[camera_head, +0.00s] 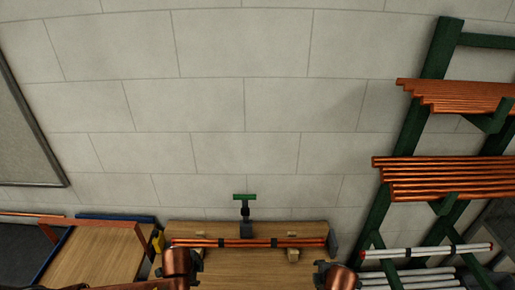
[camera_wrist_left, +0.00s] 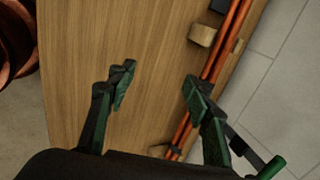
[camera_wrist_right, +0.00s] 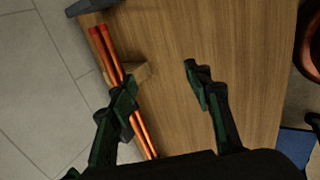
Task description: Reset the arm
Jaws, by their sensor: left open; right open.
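My left gripper (camera_wrist_left: 157,80) is open in the left wrist view, with nothing between its dark green fingers. Bare bench top shows between them, and its right finger overlaps the copper pipes in the picture. My right gripper (camera_wrist_right: 160,78) is open and empty in the right wrist view. Its left finger partly covers the pipes there. In the head view both arms (camera_head: 178,262) (camera_head: 338,277) come in at the bottom edge, either side of the wooden bench (camera_head: 250,272). Their fingertips are hard to make out there.
Two copper pipes (camera_head: 222,243) lie side by side along the bench on small wooden blocks (camera_head: 292,255). A green-handled clamp-like tool (camera_head: 245,198) stands at the bench's back. A rack (camera_head: 436,50) with copper and white pipes stands right. A wooden-topped cart (camera_head: 95,258) is left.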

